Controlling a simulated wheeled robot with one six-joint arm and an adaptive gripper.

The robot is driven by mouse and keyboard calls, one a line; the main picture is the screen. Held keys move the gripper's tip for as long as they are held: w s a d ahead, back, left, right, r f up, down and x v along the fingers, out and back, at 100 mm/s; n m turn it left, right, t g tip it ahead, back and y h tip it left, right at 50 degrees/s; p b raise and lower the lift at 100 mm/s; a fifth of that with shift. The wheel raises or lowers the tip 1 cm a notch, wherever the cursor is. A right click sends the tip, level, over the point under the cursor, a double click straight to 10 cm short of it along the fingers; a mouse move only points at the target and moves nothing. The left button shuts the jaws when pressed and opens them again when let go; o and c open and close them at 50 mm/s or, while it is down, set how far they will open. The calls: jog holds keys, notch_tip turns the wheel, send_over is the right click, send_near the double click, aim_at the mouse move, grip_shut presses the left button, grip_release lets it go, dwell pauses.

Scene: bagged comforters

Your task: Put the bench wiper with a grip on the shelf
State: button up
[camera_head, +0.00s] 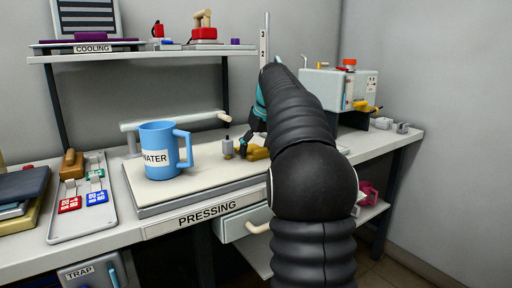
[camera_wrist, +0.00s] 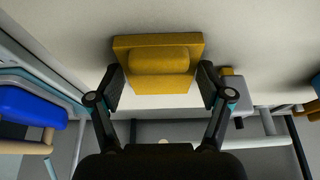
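The bench wiper, a mustard-yellow block with a rounded grip (camera_wrist: 158,60), lies on the pale bench top in the wrist view. In the head view a yellow piece of it (camera_head: 257,153) shows beside my gripper (camera_head: 254,135), partly hidden by my arm. My gripper (camera_wrist: 160,82) has its two dark fingers apart, one on each side of the wiper's grip, with gaps visible; contact is not seen. The upper shelf (camera_head: 140,55), labelled COOLING, spans above the back of the bench.
A grey tray (camera_head: 82,222) lies at left. A white machine (camera_head: 340,88) stands at right. The shelf holds a red object (camera_head: 204,34) and purple items.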

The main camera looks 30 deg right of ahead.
jog(key=shift+o, duration=1.2)
